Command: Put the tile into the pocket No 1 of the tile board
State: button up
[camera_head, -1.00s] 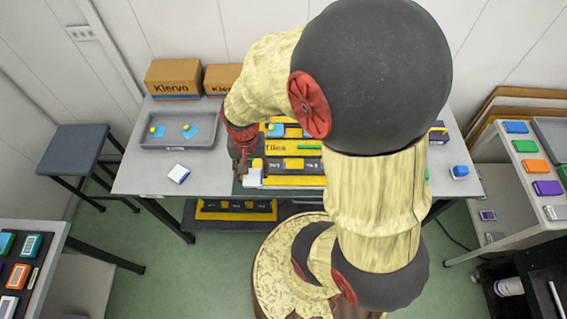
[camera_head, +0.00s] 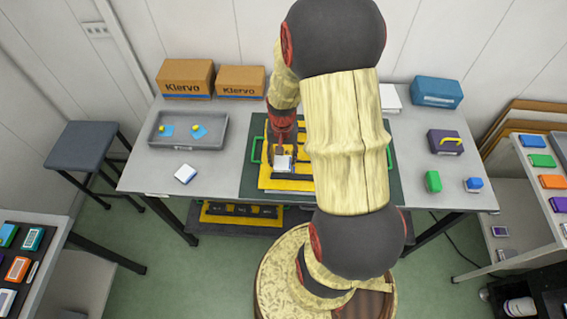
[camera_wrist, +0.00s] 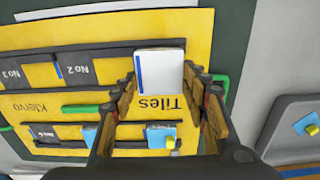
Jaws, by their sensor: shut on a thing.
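My gripper (camera_wrist: 170,92) is shut on a white tile (camera_wrist: 159,72) with a blue stripe along one edge. The tile is also seen in the head view (camera_head: 283,164), below my gripper (camera_head: 283,150). The yellow tile board (camera_wrist: 225,25) lies under it, marked "Tiles" and "Klervo". In the wrist view, the tile covers the end of the dark pocket row beside pocket No 2 (camera_wrist: 92,68) and pocket No 3 (camera_wrist: 30,72). Pocket No 1's label is hidden. I cannot tell whether the tile is above the board or touching it.
My arm hides part of the board.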

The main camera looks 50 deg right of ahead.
aim_at(283, 159)
jog(key=shift+d+f, duration=0.25)
jog(key=shift+f, duration=0.1)
jog(key=shift+w+d+f+b, duration=0.1)
jog(key=shift+f+b, duration=0.4)
jog(key=shift+f, duration=1.05)
jog(key=shift+f, duration=0.1)
jog(key=o, duration=1.2)
